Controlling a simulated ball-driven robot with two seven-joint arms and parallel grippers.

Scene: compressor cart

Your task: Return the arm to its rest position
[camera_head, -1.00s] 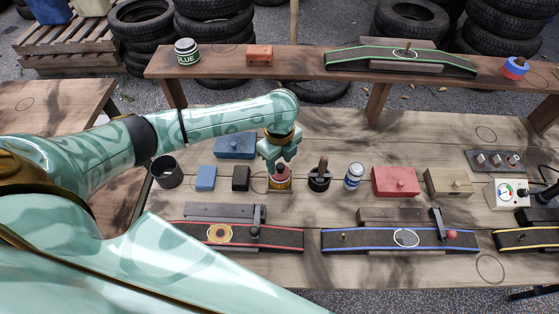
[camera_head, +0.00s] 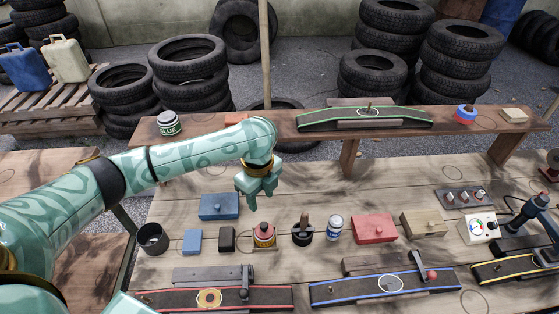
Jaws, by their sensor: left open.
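My left arm comes in from the left, and its gripper (camera_head: 258,200) hangs over the bench with its jaws open and nothing between them. A blue box (camera_head: 219,207) lies left of the gripper. A dark holder with a brown handle (camera_head: 303,231) stands to the right of the can. My right gripper does not show.
Red-edged (camera_head: 240,299) and blue-edged ramps (camera_head: 385,287) lie in front. A red box (camera_head: 374,228) stands at right. The bench between gripper and shelf is clear.

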